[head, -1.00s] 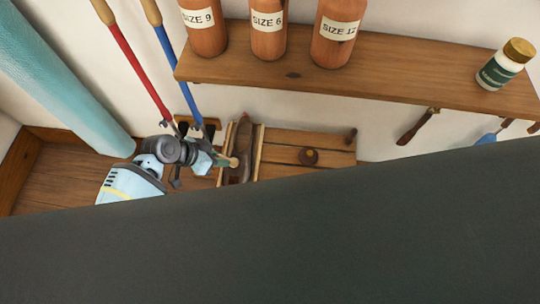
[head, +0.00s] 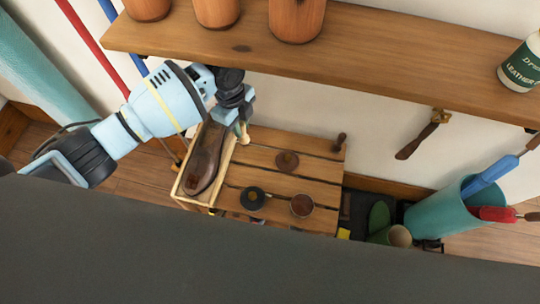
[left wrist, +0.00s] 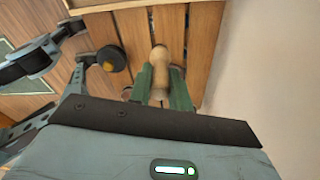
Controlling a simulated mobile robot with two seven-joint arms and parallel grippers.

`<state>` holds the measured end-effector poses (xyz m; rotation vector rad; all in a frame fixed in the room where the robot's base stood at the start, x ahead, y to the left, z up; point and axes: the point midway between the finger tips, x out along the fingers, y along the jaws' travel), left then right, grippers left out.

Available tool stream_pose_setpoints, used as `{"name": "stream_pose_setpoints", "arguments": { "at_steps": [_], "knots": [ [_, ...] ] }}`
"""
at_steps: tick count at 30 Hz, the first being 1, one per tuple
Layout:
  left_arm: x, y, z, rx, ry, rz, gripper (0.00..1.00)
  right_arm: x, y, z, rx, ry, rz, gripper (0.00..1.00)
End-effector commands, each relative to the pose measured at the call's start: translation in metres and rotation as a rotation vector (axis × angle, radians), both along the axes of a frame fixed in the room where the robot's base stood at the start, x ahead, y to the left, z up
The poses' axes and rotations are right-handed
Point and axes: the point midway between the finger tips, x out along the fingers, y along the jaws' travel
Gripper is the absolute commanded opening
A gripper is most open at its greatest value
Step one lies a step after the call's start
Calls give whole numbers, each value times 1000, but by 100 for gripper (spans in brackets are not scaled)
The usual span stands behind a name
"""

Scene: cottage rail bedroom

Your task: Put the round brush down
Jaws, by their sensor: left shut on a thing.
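My left gripper (head: 240,126) is shut on the round brush (head: 244,138), of which only a pale wooden handle clearly shows in the head view. In the left wrist view the rounded handle (left wrist: 160,57) stands between the green fingers; its other end is hidden. The gripper is over the slatted wooden bench top (head: 313,188), beside its left end. I cannot tell whether the brush touches the slats.
A dark shoe (head: 205,160) lies in a wooden tray (head: 187,203) left of the slats. A black disc with a yellow knob (head: 251,198), a brown disc (head: 287,161) and a round tin (head: 302,206) take up part of the bench. A wall shelf (head: 350,50) runs above.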

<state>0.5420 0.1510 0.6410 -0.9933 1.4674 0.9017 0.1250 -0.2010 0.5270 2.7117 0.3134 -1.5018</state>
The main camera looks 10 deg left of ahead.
Motion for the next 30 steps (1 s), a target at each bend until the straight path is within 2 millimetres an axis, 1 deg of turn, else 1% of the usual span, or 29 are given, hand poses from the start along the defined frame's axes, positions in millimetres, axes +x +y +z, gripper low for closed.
{"name": "stream_pose_setpoints", "arguments": {
  "at_steps": [1, 3, 11, 14, 18, 22, 25, 30],
  "knots": [
    [3, 3, -1, 10, -11, -22, 0, 1, 0, -5, 0, 0, 0, 91],
    [5, 6, 1, 18, -21, -42, 0, 3, 0, -6, 0, -3, 1, 91],
    [7, 9, 3, 27, -30, -64, 0, 7, 2, -5, 3, -10, -4, 91],
    [6, 9, -6, 27, -28, -63, 0, 6, 2, -6, 5, -10, -7, 91],
    [6, 8, -31, 26, -27, -63, 0, 4, 3, -12, 6, -3, -9, 91],
    [6, 9, -51, 27, -29, -62, 0, 2, 3, -16, 5, 1, -8, 91],
    [7, 9, -58, 26, -30, -62, 0, 2, 3, -18, 4, 2, -7, 91],
    [7, 9, -59, 26, -31, -63, 0, 3, 2, -17, 3, 1, -5, 91]
  ]
}}
